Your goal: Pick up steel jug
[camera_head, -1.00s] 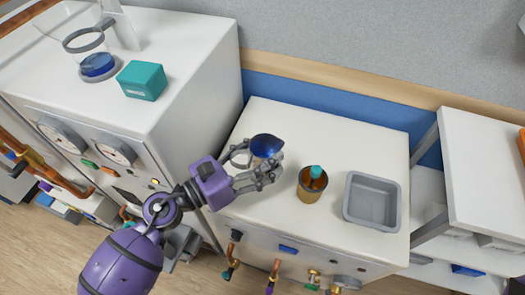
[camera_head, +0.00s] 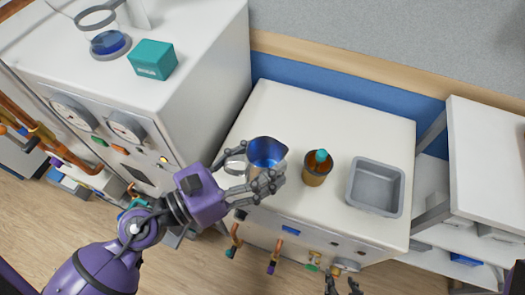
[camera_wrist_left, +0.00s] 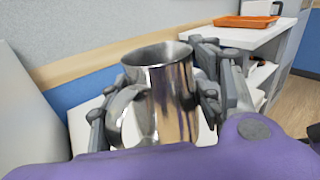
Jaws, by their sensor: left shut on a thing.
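The steel jug (camera_head: 264,158) is shiny metal with a side handle and shows blue inside in the head view. My left gripper (camera_head: 254,184) is shut on it, with fingers on both sides of its body. In the left wrist view the jug (camera_wrist_left: 165,90) looks roughly upright between the fingers (camera_wrist_left: 155,108), its handle toward the camera. Its base is hidden, so I cannot tell its height above the white worktop. My right gripper (camera_head: 342,287) shows only as fingertips at the bottom edge, spread apart and empty.
A brown cup with a teal-topped item (camera_head: 318,166) stands right of the jug. A grey tray (camera_head: 354,194) lies further right on the white worktop (camera_head: 295,105). A tall white cabinet (camera_head: 205,100) with a teal box (camera_head: 152,60) rises at left. A white shelf unit (camera_head: 490,150) stands at right.

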